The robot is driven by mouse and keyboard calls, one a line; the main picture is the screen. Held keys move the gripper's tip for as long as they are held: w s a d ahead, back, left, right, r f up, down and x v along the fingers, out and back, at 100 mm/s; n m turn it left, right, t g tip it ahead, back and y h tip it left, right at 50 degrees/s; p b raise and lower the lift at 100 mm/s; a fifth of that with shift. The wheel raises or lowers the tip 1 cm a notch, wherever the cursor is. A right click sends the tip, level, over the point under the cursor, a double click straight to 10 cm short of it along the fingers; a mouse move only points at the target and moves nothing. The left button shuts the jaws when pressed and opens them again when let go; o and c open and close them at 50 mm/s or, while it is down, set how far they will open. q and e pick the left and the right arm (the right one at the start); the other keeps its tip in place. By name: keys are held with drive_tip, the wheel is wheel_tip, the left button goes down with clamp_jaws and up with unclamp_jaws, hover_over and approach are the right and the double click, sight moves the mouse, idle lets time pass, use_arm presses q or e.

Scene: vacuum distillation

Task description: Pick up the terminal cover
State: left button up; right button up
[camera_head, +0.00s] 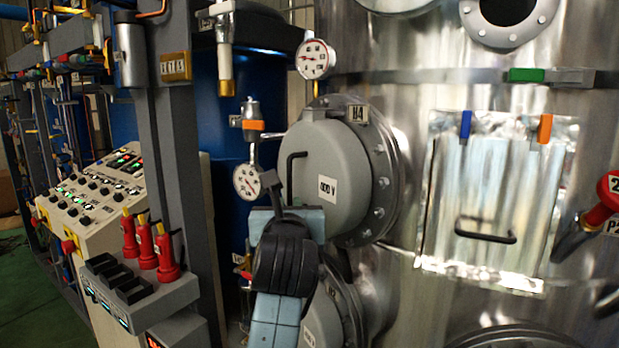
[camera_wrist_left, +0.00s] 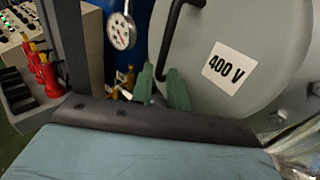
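The terminal cover (camera_head: 332,165) is a round grey lid with a "400 V" label, mounted on a bolted flange on the steel vessel. It fills the upper right of the left wrist view (camera_wrist_left: 265,50). A black bar handle (camera_head: 291,175) stands out from its left side. My left gripper (camera_head: 274,190) is at the lower part of this handle. In the left wrist view its green fingertips (camera_wrist_left: 162,85) are close together, one on each side of the bar, and appear shut on it. My right gripper is in neither view.
A pressure gauge (camera_head: 248,182) hangs close to the left of my gripper. A control panel (camera_head: 95,195) and red-handled tools (camera_head: 166,255) stand further left. A foil-like panel (camera_head: 490,200) with a black handle is on the vessel at right. A second grey cover (camera_head: 325,318) sits below.

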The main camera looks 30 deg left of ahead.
sight(290, 197)
use_arm(q)
drive_tip(key=p+x, duration=0.1)
drive_tip(key=x, duration=0.3)
drive_tip(key=shift+w+a+r+p, duration=0.1)
drive_tip(key=shift+w+p, duration=0.2)
drive_tip(key=shift+p, duration=0.1)
drive_tip(key=shift+w+a, duration=0.15)
drive_tip(key=shift+w, duration=0.1)
drive_tip(key=shift+c, duration=0.4)
clamp_jaws()
